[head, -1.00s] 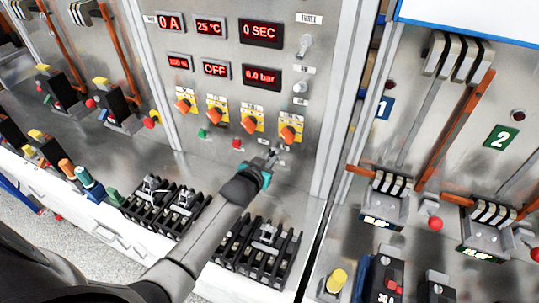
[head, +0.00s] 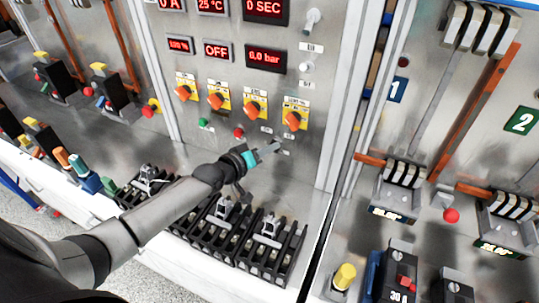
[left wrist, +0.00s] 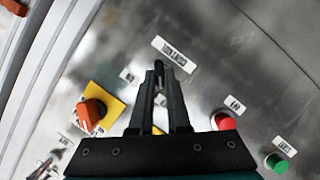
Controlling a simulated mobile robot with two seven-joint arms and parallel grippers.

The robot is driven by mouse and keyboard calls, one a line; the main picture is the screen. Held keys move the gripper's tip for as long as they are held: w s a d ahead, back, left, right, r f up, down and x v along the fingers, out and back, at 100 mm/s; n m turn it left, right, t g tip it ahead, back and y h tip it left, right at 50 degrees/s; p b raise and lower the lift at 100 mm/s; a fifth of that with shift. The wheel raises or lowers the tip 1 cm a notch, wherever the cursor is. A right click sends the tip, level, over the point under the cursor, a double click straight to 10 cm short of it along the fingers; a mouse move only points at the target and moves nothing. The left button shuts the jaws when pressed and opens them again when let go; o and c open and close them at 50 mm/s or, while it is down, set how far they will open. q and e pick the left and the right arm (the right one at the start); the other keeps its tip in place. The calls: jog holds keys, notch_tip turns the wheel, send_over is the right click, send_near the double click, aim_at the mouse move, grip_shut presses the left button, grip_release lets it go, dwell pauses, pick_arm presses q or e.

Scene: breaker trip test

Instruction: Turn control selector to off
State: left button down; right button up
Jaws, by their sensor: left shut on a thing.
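My left gripper (head: 272,148) reaches the lower part of the grey control panel (head: 310,130), below the row of orange knobs. In the left wrist view its two black fingers (left wrist: 159,72) are closed around a small dark control selector (left wrist: 159,66), just beside a white label that seems to read "CONTROL". The fingers hide most of the selector, so its exact setting cannot be read. In the head view the selector is hidden by the gripper. My right gripper is not in view.
Orange knobs on yellow plates (head: 292,120) sit just above the gripper. A red button (head: 239,132) and a green button (head: 203,123) are to its left. Black terminal blocks (head: 266,235) stand below my left arm. Red displays (head: 217,50) are higher on the panel.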

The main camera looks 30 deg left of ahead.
pick_arm(q)
jog(key=shift+f+b, duration=0.1)
jog(key=shift+b, duration=0.25)
jog(key=shift+n, duration=0.3)
jog(key=c, duration=0.9)
grip_release()
jog(key=shift+p+v, duration=0.8)
jog(key=shift+v, duration=6.85)
jog(key=shift+a+f, duration=0.15)
jog(key=shift+a, duration=0.05)
